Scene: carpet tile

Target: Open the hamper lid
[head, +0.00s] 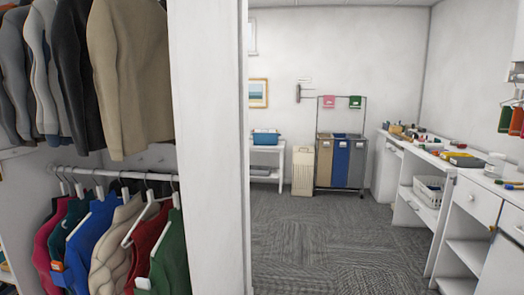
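A tall, narrow beige bin (302,173), which looks like the hamper, stands on the floor against the far wall. Its top, where a lid would be, appears closed, but it is too small to make out details. My gripper is not in view, and no part of my arm shows near the bin.
A three-bag laundry sorter (341,161) with a hanging rail stands right of the bin. A white shelf (265,163) with a blue basket (265,138) stands to its left. A white wall end (207,150) and hanging clothes fill the near left. Counters (455,172) line the right. Carpet (330,240) between is clear.

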